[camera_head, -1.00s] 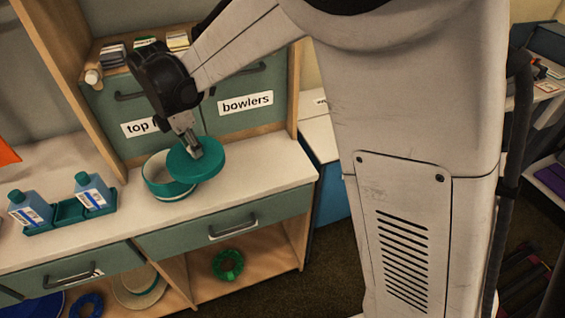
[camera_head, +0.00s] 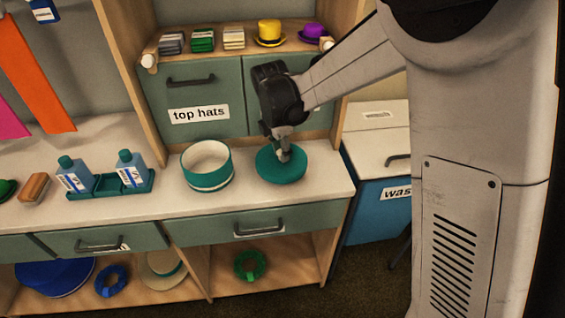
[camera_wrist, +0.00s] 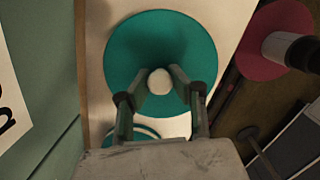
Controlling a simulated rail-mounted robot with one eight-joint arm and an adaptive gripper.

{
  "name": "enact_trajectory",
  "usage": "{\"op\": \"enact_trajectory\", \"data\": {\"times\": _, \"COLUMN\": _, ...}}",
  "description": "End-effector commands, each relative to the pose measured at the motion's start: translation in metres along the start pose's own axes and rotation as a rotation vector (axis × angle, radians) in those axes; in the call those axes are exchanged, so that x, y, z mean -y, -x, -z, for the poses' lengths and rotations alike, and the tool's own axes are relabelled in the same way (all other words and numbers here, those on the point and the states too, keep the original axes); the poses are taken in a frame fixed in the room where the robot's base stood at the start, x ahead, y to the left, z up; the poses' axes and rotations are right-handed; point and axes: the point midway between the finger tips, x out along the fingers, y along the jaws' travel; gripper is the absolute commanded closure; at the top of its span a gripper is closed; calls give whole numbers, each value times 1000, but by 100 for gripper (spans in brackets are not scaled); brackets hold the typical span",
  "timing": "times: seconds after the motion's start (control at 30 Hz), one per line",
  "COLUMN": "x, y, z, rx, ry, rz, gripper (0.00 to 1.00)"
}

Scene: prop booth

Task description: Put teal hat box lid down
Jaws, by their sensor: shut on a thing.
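The teal hat box lid (camera_head: 281,170) is a round disc at the right part of the counter, just right of the open box. In the wrist view the lid (camera_wrist: 128,50) fills the middle, with a pale round knob (camera_wrist: 159,82) at its centre. My gripper (camera_head: 284,154) is above the lid, its fingers shut on the knob. The lid looks level and at or very close to the counter top; I cannot tell whether it touches. The teal hat box (camera_head: 207,182) stands upright and open, with a white band low on its side.
The counter (camera_head: 240,205) is bare in front of the box and lid. Two blue bottles stand in a teal tray (camera_head: 109,184) to the left, beside a brush (camera_head: 34,188). Cabinet doors (camera_head: 190,95) rise behind. A blue bin (camera_head: 370,215) stands past the counter's right end.

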Motion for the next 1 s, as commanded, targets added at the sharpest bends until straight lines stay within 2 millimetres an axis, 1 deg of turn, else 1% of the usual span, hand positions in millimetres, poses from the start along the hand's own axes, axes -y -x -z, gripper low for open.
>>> {"op": "enact_trajectory", "data": {"times": 0.17, "x": 0, "y": -9, "z": -2, "rx": 0, "ry": 1, "rz": 0, "gripper": 100}}
{"op": "enact_trajectory", "data": {"times": 0.4, "x": 0, "y": -40, "z": 2, "rx": 0, "ry": 1, "rz": 0, "gripper": 100}}
{"op": "enact_trajectory", "data": {"times": 0.83, "x": 0, "y": -46, "z": 3, "rx": 0, "ry": 1, "rz": 0, "gripper": 100}}
{"op": "enact_trajectory", "data": {"times": 0.87, "x": 0, "y": -45, "z": 3, "rx": 0, "ry": 1, "rz": 0, "gripper": 78}}
{"op": "enact_trajectory", "data": {"times": 0.97, "x": 0, "y": -45, "z": 3, "rx": 0, "ry": 1, "rz": 0, "gripper": 65}}
{"op": "enact_trajectory", "data": {"times": 1.0, "x": 0, "y": -45, "z": 3, "rx": 0, "ry": 1, "rz": 0, "gripper": 62}}
